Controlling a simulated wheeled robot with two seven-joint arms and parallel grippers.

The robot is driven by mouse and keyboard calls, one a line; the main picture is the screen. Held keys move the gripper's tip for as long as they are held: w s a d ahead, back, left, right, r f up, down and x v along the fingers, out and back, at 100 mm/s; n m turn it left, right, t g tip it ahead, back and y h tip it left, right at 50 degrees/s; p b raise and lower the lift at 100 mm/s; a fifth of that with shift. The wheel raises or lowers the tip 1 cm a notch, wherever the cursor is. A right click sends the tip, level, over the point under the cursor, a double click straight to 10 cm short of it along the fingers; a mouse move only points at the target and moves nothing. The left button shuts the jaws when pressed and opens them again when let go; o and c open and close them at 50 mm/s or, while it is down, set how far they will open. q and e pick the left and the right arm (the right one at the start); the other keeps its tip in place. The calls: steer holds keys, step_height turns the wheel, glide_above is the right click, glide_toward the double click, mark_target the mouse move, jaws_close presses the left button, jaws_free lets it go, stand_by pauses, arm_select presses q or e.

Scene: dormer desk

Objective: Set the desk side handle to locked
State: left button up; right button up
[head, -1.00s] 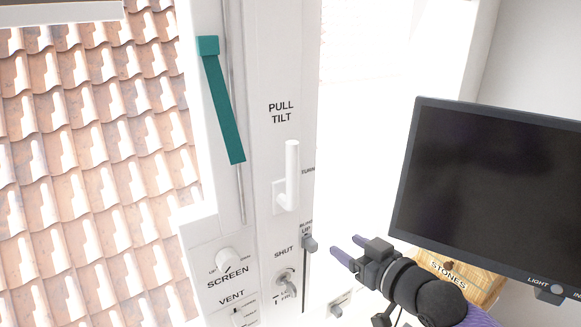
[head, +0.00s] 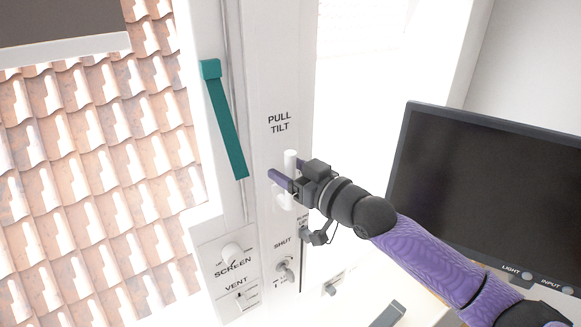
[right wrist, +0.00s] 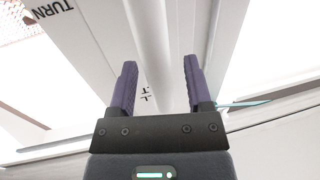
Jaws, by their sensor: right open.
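The white handle (head: 290,158) stands upright on the white window post, just below the words PULL TILT. My right gripper (head: 287,171) is at the handle, its two purple fingers open and seemingly to either side of it. The gripper covers the handle's lower part in the head view. In the right wrist view the handle (right wrist: 152,45) runs as a white bar between the open fingers (right wrist: 158,75); I cannot tell whether they touch it. My left gripper is not in view.
A teal bar (head: 226,125) hangs on the sash left of the post. The SCREEN knob (head: 232,252), the SHUT knob (head: 285,270) and a slider sit below. A dark monitor (head: 480,190) stands at the right, behind my right arm.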

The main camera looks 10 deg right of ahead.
jaws_close()
stand_by(1.4)
